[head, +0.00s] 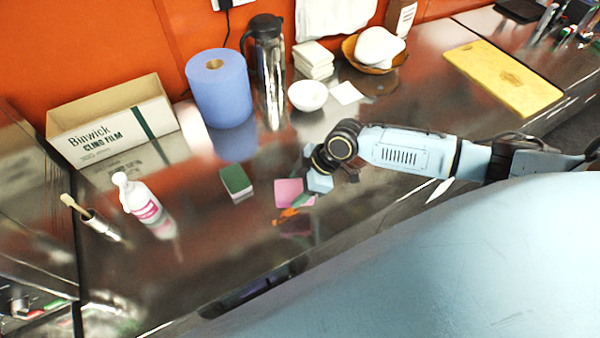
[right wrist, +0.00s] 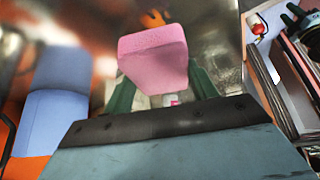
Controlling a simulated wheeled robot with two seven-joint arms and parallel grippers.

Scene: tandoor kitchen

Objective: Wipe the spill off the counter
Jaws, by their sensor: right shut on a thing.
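My right gripper (head: 301,199) is shut on a pink sponge (head: 288,190), low over the steel counter (head: 200,265). In the right wrist view the pink sponge (right wrist: 155,55) sits between the two green fingers (right wrist: 160,92). A small orange patch, seemingly the spill (head: 284,217), shows on the counter just below the sponge in the head view. Part of the orange patch (right wrist: 153,18) also shows beyond the sponge in the right wrist view. I cannot tell whether the sponge touches the counter. My left gripper is not in view.
A cling film box (head: 110,125), blue roll (head: 219,88), flask (head: 268,70) and white bowl (head: 308,95) line the back. The front left counter is clear.

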